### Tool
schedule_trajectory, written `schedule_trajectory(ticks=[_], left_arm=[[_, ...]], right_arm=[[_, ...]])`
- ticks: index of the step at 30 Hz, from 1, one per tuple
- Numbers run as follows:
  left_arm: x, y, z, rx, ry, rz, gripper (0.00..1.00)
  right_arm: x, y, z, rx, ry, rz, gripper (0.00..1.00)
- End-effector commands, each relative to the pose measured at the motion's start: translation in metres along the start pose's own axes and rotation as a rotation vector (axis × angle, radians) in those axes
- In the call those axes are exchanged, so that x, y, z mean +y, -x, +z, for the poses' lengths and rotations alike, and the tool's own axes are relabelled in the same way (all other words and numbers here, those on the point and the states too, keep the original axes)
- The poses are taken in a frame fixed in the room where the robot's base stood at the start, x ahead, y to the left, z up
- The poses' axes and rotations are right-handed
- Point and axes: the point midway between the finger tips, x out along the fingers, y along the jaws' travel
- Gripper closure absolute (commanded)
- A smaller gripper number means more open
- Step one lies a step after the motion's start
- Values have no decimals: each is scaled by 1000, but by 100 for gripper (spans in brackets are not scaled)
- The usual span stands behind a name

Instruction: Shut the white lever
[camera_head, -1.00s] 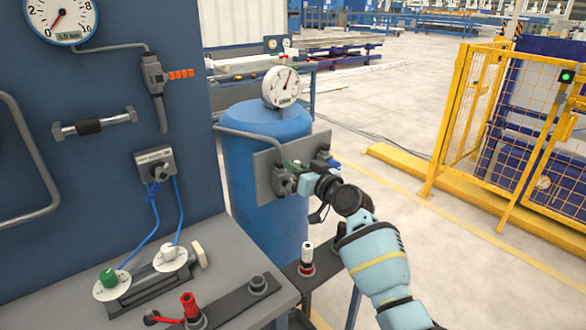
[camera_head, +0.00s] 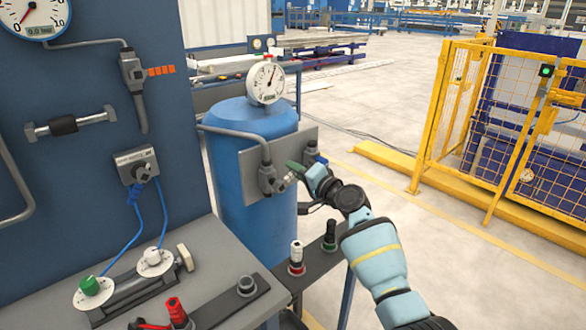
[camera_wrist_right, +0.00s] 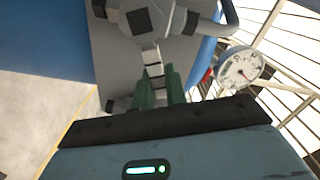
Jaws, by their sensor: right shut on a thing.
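A small valve (camera_head: 267,180) sits on the grey plate (camera_head: 247,170) on the front of the blue tank (camera_head: 228,205). Its short white lever (camera_wrist_right: 152,58) shows in the right wrist view, pointing from the dark valve body (camera_wrist_right: 148,20) towards my gripper. My right gripper (camera_head: 293,170) is at this valve, with green fingertips. In the right wrist view the fingertips (camera_wrist_right: 156,86) are closed around the outer end of the white lever, which they partly hide. My left gripper is not in view.
A gauge (camera_head: 266,79) tops the tank. Below stand a white-topped handle (camera_head: 296,252) and a black-topped one (camera_head: 329,232). A grey bench (camera_head: 215,252) is at left, yellow fencing (camera_head: 462,120) at right.

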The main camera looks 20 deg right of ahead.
Motion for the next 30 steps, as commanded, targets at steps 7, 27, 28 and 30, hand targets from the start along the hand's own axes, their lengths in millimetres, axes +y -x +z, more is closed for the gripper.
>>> schedule_trajectory(ticks=[7,27,28,30], left_arm=[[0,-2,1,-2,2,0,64],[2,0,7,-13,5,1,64],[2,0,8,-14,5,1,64],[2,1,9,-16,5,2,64]], right_arm=[[15,0,3,-2,-210,2,100],[28,0,8,-3,-442,2,100],[28,0,8,-3,-443,2,100],[28,0,8,-3,-445,2,100]])
